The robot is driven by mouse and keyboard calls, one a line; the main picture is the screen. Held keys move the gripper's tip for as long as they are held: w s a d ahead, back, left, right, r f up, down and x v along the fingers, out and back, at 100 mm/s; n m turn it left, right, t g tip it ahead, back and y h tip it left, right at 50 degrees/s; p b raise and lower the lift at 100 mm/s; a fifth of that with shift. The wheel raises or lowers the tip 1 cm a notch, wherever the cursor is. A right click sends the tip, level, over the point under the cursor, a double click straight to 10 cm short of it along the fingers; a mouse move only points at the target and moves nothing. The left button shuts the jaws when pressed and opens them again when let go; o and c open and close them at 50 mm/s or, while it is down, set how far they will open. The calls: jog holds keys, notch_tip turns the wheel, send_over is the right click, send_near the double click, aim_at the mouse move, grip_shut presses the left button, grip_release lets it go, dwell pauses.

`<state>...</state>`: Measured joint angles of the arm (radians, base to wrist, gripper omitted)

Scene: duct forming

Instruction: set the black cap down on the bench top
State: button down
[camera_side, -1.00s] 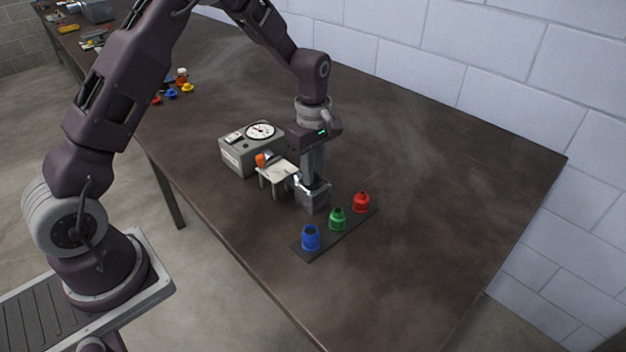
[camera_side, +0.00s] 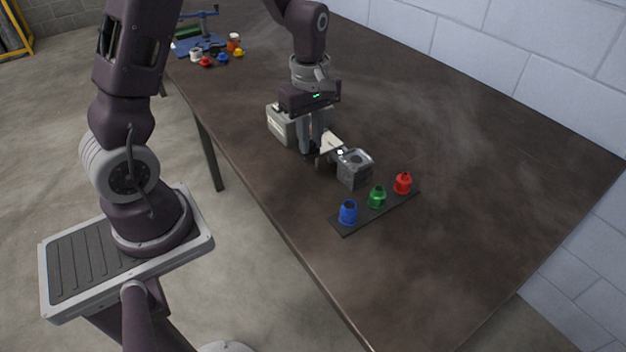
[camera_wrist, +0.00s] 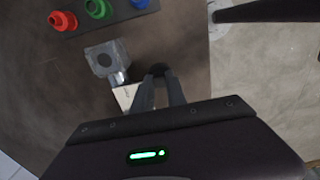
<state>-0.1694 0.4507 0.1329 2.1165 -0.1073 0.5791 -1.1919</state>
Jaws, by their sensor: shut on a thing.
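The black cap (camera_wrist: 160,69) is a small dark round piece between my fingertips in the wrist view. In the side view it is a dark spot (camera_side: 309,150) at the bottom of the fingers. My gripper (camera_side: 311,146) is shut on it, pointing down, in front of the small white stand (camera_side: 329,142) and left of the grey block. The bench top (camera_side: 470,175) is brown. I cannot tell whether the cap touches it. The wrist view shows my gripper (camera_wrist: 160,78) near the bench edge.
The grey block (camera_side: 354,170) has an open round hole on top. A dark strip (camera_side: 345,230) holds a blue (camera_side: 348,212), a green (camera_side: 377,197) and a red piece (camera_side: 403,183). A grey box (camera_side: 281,124) stands behind my gripper. The right of the bench is clear.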

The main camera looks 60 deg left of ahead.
jog(key=f, duration=1)
jog(key=shift+s+f, duration=0.1)
jog(key=shift+s, duration=0.2)
jog(key=c, duration=1.3)
grip_release()
jog(key=shift+f, duration=0.1)
jog(key=shift+c, duration=0.2)
